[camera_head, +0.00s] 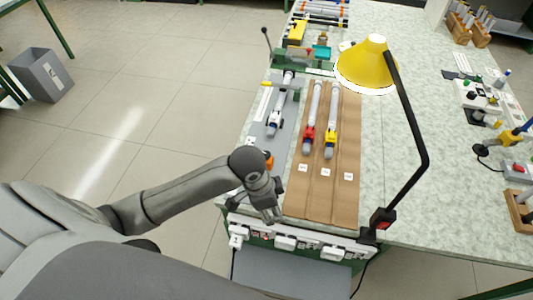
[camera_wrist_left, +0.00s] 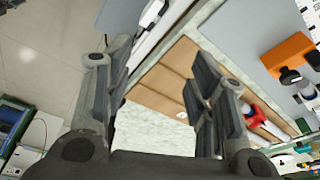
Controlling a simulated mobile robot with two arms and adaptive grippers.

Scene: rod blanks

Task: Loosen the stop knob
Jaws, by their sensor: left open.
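An orange block (camera_head: 268,160) sits at the near end of a grey plate, partly hidden by my left arm. In the left wrist view the orange block (camera_wrist_left: 290,54) is at the upper right, with a dark round part (camera_wrist_left: 289,76) on it that looks like a knob. I cannot tell for sure that it is the stop knob. My left gripper (camera_head: 272,216) is over the near edge of the bench, on the near side of the orange block. Its fingers (camera_wrist_left: 160,60) are apart with nothing between them, and the block is outside them. My right gripper is not in view.
A brown grooved board (camera_head: 320,200) holds rods with red and yellow collars. Another rod (camera_head: 277,115) lies on the grey plate (camera_head: 257,134). A yellow lamp (camera_head: 367,62) with a black arm stands to the right. The bench (camera_head: 420,190) beyond it is mostly clear.

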